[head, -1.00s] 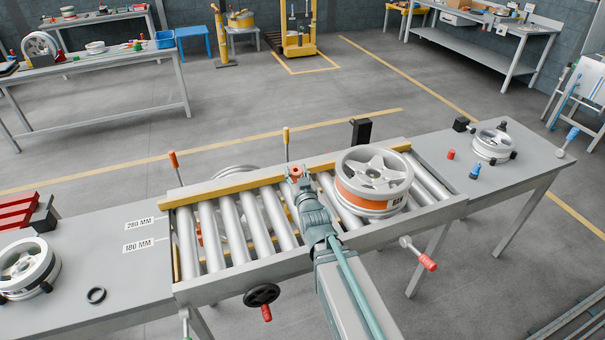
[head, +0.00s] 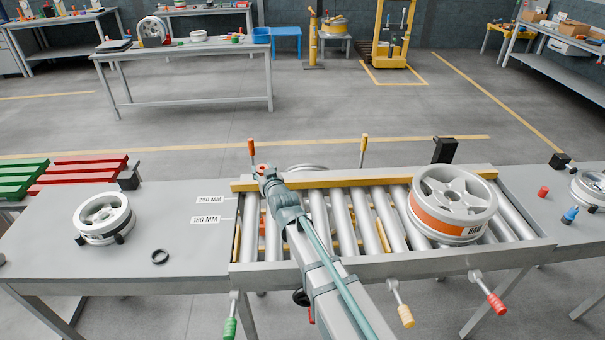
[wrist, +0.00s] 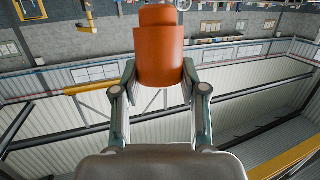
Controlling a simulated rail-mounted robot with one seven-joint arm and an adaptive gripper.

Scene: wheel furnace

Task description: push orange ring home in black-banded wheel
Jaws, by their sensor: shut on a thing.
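My gripper (head: 263,174) is shut on an orange piece (wrist: 159,52), taken as the orange ring. In the wrist view it is a rounded, stepped orange body between both fingers; its opening does not show. In the head view my gripper is raised over the left end of the roller conveyor. A pale wheel with dark bits around its lower side (head: 103,219), perhaps the black-banded wheel, lies on the left bench, left of my gripper and apart from it. Another small wheel (head: 590,187) with black parts is cut off at the right edge.
A larger wheel with an orange band (head: 437,215) sits on the conveyor's right rollers. A black ring (head: 160,256) lies on the left bench (head: 190,250). An orange-handled lever (head: 251,150) and a yellow one (head: 364,148) stand behind the conveyor. Red and green racks stand far left.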

